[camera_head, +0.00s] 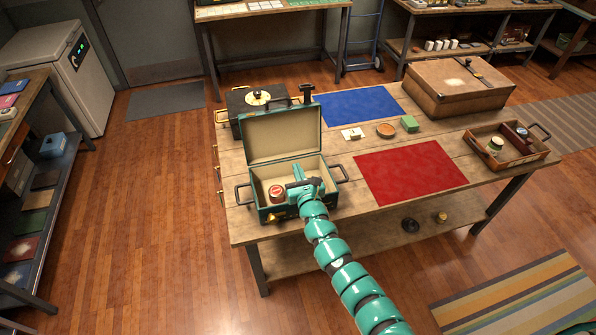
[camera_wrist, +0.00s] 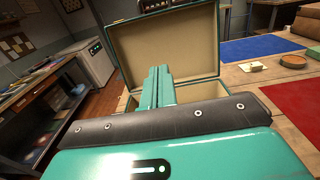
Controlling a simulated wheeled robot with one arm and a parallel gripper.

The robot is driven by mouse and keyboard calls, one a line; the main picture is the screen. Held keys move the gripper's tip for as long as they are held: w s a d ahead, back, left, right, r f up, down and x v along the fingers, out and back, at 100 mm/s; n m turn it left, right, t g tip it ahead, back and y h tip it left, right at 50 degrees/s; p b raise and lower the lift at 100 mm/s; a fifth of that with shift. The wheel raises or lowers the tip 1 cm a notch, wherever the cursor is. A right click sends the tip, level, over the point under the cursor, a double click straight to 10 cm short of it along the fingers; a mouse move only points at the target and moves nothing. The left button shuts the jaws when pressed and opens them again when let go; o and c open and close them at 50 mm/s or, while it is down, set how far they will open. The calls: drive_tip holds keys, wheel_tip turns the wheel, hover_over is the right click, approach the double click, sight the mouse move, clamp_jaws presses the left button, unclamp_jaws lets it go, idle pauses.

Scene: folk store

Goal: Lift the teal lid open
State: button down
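The teal lid (camera_head: 281,136) stands raised at the back of the teal case (camera_head: 300,210), tilted slightly back, its cream lining facing me. The lid fills the upper middle of the wrist view (camera_wrist: 165,55). The case is open on the table, and a red-and-white round tin (camera_head: 276,193) sits inside at the left. My gripper (camera_head: 297,185) is over the case's opening, in front of the lid. In the wrist view its fingers (camera_wrist: 158,82) are close together, with nothing seen between them. I cannot tell whether they touch the lid.
A black case (camera_head: 257,100) stands behind the lid. A red mat (camera_head: 410,172) and blue mat (camera_head: 361,105) lie to the right.

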drive_tip(key=p+v, duration=0.1)
drive_tip(key=v, duration=1)
idle(0.6)
idle(0.4)
